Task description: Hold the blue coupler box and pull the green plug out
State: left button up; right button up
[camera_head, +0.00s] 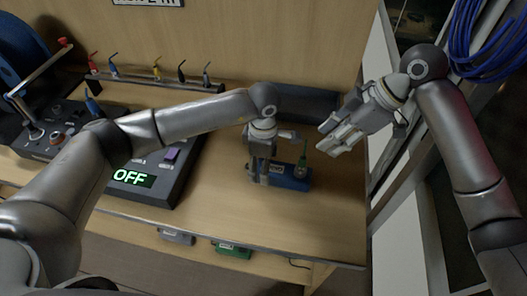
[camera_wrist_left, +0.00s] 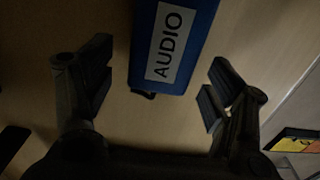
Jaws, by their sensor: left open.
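The blue coupler box (camera_head: 288,181) lies on the wooden table near its front right. In the left wrist view the blue box (camera_wrist_left: 191,64) with its white AUDIO label lies between the spread fingers, toward their far end. My left gripper (camera_head: 262,175) is over the left end of the box, open, with space on both sides of it. The green plug (camera_head: 303,154) stands up at the right end of the box, its lower part dark. My right gripper (camera_head: 327,138) is above and right of the plug, apart from it, its fingers spread and empty.
A dark console with a lit OFF display (camera_head: 133,178) is left of the box. A rack of coloured cable plugs (camera_head: 157,75) runs along the back. A dark bin (camera_head: 305,104) is behind the box. The front right table is clear.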

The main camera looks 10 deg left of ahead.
pick_arm(q)
jog(key=shift+f, duration=1.35)
jog(key=shift+c, duration=0.3)
